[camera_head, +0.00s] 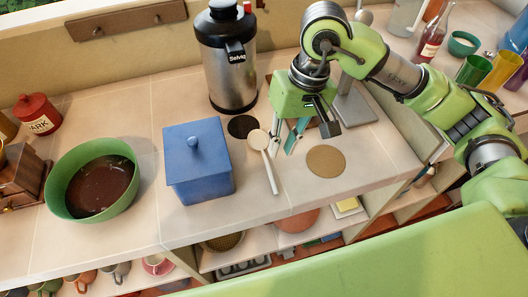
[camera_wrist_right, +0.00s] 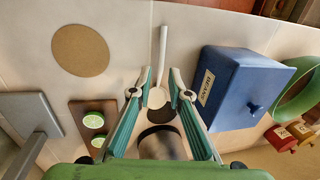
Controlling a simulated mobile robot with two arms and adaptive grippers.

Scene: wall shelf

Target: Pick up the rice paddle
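The rice paddle (camera_head: 274,178) is pale, with a round head and a straight light handle. It lies on the counter just right of the blue lidded box (camera_head: 203,185), handle towards the front edge. My right gripper (camera_head: 309,133) is above the counter, to the right of the paddle head, apart from it in the head view. In the right wrist view the paddle's handle (camera_wrist_right: 163,48) shows beyond the open fingertips (camera_wrist_right: 160,84), and its head lies between the fingers in the picture. The gripper is empty. My left gripper is not in view.
A green bowl (camera_head: 62,165) is at left. Limes on a board (camera_wrist_right: 93,120) sit beside the gripper. Shelves lie under the counter.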

